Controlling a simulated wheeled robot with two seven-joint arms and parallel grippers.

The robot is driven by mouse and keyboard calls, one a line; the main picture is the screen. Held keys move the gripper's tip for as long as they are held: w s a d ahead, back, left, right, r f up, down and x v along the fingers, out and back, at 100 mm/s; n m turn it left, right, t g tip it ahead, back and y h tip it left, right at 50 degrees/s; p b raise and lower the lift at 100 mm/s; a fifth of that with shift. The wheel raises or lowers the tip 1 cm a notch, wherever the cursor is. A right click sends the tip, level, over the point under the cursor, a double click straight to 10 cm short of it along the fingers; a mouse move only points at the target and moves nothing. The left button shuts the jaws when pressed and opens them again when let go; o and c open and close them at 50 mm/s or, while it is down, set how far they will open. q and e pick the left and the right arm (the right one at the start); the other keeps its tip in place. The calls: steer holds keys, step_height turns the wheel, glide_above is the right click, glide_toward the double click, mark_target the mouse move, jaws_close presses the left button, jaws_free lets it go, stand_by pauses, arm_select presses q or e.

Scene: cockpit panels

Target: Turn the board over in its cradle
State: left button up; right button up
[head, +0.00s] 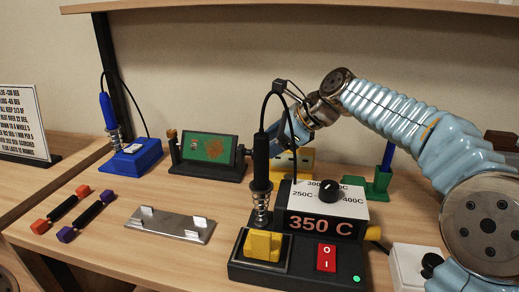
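The board (208,148), green with an orange-brown patch, sits tilted in its black cradle (208,171) at the back of the bench. A dark brass-tipped post (173,139) stands at the cradle's left end, and a small dark knob shows at its right end. My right arm reaches in from the right, behind the soldering station. My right gripper (281,138) is near the cradle's right side, partly hidden by the black iron handle. Its fingers do not show clearly, and I cannot tell whether it touches anything. My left gripper is not in view.
The 350 C soldering station (325,218) with its upright black iron (261,160) stands in front of my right arm. A blue iron stand (132,156), metal plate (170,224), two dark bars, green stand (372,186) and yellow block (300,160) surround it. A shelf crosses above.

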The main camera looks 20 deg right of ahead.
steer(key=shift+x, duration=1.95)
steer(key=c, duration=1.1)
steer(key=shift+o, duration=0.3)
steer(key=shift+s+f+n+t+h+b, duration=0.2)
steer(key=shift+n+t+h+b, duration=0.35)
steer(key=shift+t+b, duration=0.35)
steer(key=shift+s+a+n+t+h+b, duration=0.15)
steer(key=shift+n+t+h+b, duration=0.55)
steer(key=shift+t, duration=0.8)
steer(key=shift+n, duration=0.35)
